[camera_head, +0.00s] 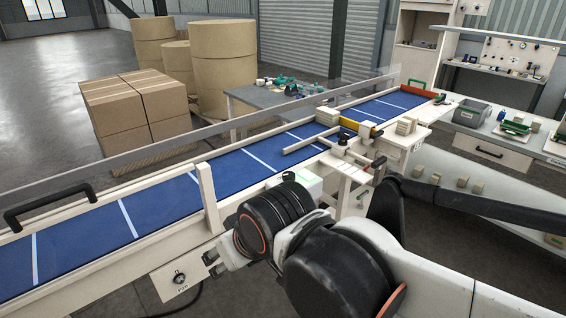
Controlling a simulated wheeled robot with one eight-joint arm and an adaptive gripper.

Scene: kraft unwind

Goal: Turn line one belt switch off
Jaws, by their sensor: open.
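A small dark rotary knob (180,278) sits on a pale switch plate (168,285) at lower left, on the near side of the conveyor. Lettering under the knob is too small to read surely, and the knob's setting is not clear. The blue conveyor belt (95,232) with white cross stripes runs from lower left to upper right. My arm's large dark joints fill the lower middle, just right of the switch plate.
A black handle (48,203) and a clear guard (150,150) run along the belt. Wooden guide rails (312,143) cross it farther on. Stacked cartons (130,108) and kraft rolls (225,65) stand behind. A workbench (490,150) is at right. Bare floor shows at lower left.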

